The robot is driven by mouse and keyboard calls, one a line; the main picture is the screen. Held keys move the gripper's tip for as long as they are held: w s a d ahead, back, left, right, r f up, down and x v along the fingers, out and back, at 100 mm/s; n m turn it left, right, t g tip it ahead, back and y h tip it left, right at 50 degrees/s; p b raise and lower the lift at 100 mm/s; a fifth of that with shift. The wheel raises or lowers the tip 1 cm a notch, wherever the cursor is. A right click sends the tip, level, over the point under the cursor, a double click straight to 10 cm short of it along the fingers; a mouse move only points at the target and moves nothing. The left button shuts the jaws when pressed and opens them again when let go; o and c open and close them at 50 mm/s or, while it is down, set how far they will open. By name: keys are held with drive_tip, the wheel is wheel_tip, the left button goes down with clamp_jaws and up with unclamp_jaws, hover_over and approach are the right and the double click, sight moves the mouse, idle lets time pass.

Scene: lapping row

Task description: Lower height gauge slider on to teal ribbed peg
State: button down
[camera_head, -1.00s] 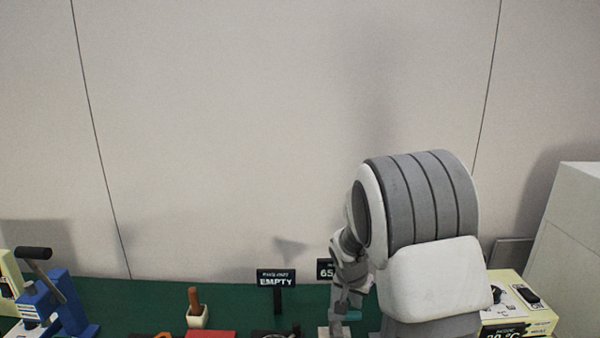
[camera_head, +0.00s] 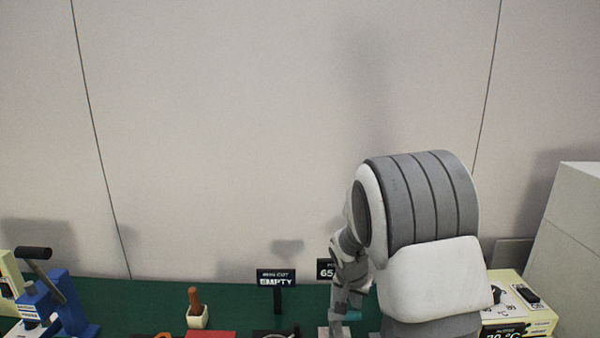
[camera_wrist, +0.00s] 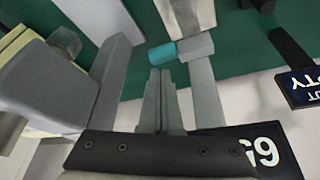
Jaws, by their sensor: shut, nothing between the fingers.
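The teal peg (camera_wrist: 162,53) is a short cylinder lying sideways against a grey block, the apparent slider (camera_wrist: 196,47), on the height gauge's grey upright (camera_wrist: 207,95). The slider is close to the pale block at the upright's end (camera_wrist: 188,14). In the head view the teal peg (camera_head: 352,316) shows just under my gripper (camera_head: 356,298), low over the bench. In the wrist view my gripper (camera_wrist: 160,74) is shut and empty, its tips just short of the peg; I cannot tell whether they touch. The peg's ribs are too small to see clearly.
An EMPTY sign (camera_head: 276,278) and a partly hidden 65 sign (camera_head: 326,269) stand behind. A cream box with a temperature display (camera_head: 518,300) is at right. A blue lever press (camera_head: 60,300) and brown-handled tool (camera_head: 194,300) are at left. The green bench (camera_head: 130,300) has bare patches.

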sight(355, 315)
drive_tip(key=shift+f+b, duration=0.65)
drive_tip(key=shift+f, duration=0.1)
idle(0.6)
drive_tip(key=shift+r, duration=0.2)
idle(0.6)
drive_tip(key=shift+r+p, duration=1.8)
drive_tip(key=shift+r, duration=1.05)
drive_tip(key=shift+r, duration=0.1)
drive_tip(key=s+d+r+n+y, duration=0.1)
drive_tip(key=s+r+n, duration=0.1)
drive_tip(key=s+r, duration=1.35)
drive_tip(key=s+r+n+p, duration=0.1)
drive_tip(key=s+r+n, duration=0.1)
drive_tip(key=s, duration=0.6)
drive_tip(key=s+r+n+t+y, duration=0.1)
drive_tip(key=s+r+n, duration=0.1)
drive_tip(key=s, duration=0.6)
drive_tip(key=shift+s+a+t+p, duration=0.25)
drive_tip(key=shift+a+t+p, duration=0.05)
drive_tip(key=shift+a+p, duration=0.1)
